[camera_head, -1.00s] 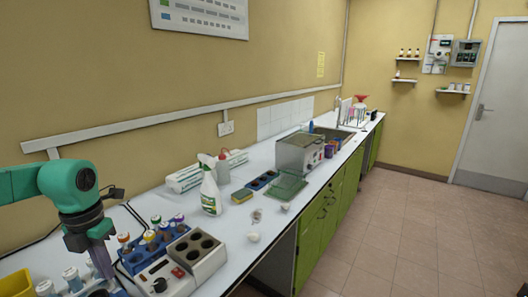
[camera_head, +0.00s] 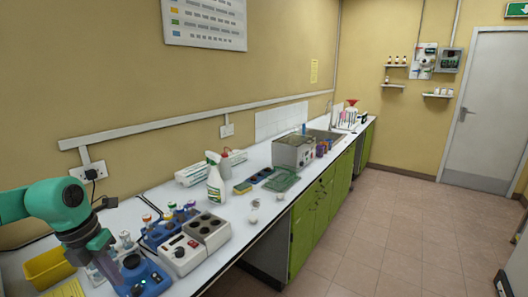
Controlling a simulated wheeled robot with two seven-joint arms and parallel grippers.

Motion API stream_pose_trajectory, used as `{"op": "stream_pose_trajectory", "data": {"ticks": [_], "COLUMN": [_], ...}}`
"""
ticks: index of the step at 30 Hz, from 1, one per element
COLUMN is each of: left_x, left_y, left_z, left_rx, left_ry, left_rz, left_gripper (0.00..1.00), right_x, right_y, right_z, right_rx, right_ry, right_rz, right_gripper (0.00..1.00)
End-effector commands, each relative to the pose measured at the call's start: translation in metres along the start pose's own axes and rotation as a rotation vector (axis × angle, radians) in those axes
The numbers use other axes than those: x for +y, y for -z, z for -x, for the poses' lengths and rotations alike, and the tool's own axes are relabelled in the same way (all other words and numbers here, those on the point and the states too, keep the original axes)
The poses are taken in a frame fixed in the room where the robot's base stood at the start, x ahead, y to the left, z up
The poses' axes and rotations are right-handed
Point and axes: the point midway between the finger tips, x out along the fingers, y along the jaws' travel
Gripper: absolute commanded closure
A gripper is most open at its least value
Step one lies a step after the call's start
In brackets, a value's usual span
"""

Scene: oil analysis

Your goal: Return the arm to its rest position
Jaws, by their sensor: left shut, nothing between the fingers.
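My teal left arm (camera_head: 62,205) comes in from the left edge and bends down over the near left end of the bench. My left gripper (camera_head: 108,268) points down there, shut and empty, partly hidden by the wrist. It is beside a blue device (camera_head: 143,277) and small capped vials (camera_head: 125,240). A blue rack (camera_head: 165,228) with capped tubes stands to its right, beside a white block with dark round wells (camera_head: 207,230). My right gripper is not in view.
A yellow bin (camera_head: 47,267) stands left of the gripper. Along the white bench are a spray bottle (camera_head: 215,182), a yellow sponge (camera_head: 242,188) and a grey metal box (camera_head: 293,152).

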Motion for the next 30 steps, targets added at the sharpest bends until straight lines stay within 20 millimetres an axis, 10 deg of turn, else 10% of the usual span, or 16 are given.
{"op": "stream_pose_trajectory", "data": {"ticks": [11, 19, 24, 30], "left_x": [-0.038, -0.026, 0.016, 0.007], "left_y": [-0.031, -0.055, -0.011, 0.065], "left_z": [-0.049, -0.064, -0.107, -0.163], "left_rx": [-0.357, -0.764, -0.867, -0.711], "left_ry": [0.437, 0.844, 0.895, 0.722], "left_rz": [0.288, 1.023, 1.808, 2.426], "left_gripper": [1.00, 1.00, 1.00, 1.00], "right_x": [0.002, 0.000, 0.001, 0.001], "right_y": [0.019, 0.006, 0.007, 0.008], "right_z": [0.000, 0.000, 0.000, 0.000], "right_rx": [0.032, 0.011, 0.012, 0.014], "right_ry": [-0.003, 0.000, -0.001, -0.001], "right_rz": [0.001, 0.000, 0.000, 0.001], "right_gripper": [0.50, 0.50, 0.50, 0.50]}}
